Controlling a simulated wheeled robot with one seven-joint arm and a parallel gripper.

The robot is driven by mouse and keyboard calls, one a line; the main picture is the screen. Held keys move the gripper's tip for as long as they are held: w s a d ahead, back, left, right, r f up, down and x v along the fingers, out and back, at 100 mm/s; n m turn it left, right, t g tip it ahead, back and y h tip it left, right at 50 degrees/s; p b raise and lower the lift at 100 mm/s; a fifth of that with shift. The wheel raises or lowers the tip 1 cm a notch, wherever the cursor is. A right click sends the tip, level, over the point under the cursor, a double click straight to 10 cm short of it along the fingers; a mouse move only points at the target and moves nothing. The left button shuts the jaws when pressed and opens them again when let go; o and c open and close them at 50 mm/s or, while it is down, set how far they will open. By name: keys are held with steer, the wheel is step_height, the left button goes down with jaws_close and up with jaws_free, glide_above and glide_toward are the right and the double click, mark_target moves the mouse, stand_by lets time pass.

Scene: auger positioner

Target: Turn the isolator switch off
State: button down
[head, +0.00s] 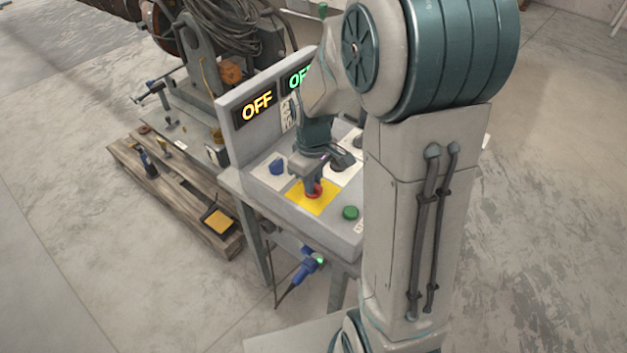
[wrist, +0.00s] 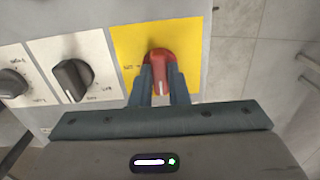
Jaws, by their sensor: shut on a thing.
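The isolator switch is a red rotary knob (head: 317,189) on a yellow plate (head: 302,196) on the grey control panel. In the wrist view the red knob (wrist: 161,56) carries a white pointer line that runs roughly up and down the picture. A small label at its left is too blurred to read surely. My gripper (head: 313,184) reaches down onto the knob from above. In the wrist view its two fingers (wrist: 161,80) are shut on the knob, one on each side. The fingers hide the knob's lower sides.
Black knobs (wrist: 72,80) sit beside the yellow plate. A blue knob (head: 277,167) and a green button (head: 350,212) flank it. An orange display (head: 257,105) reads OFF; a green one (head: 297,78) is partly hidden by my arm. A wooden pallet (head: 180,192) lies at left.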

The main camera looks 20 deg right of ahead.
steer(key=shift+w, duration=0.1)
stand_by(0.5)
steer(key=c, duration=1.4)
jaws_free()
steer(key=shift+r, duration=0.15)
step_height(320, 180, up, 14)
steer(key=shift+f, duration=0.2)
steer(key=s+f+m+t, duration=0.2)
steer(key=s+m, duration=0.5)
steer(key=s, duration=0.7)
steer(key=shift+s+t, duration=0.2)
steer(key=shift+t, duration=0.3)
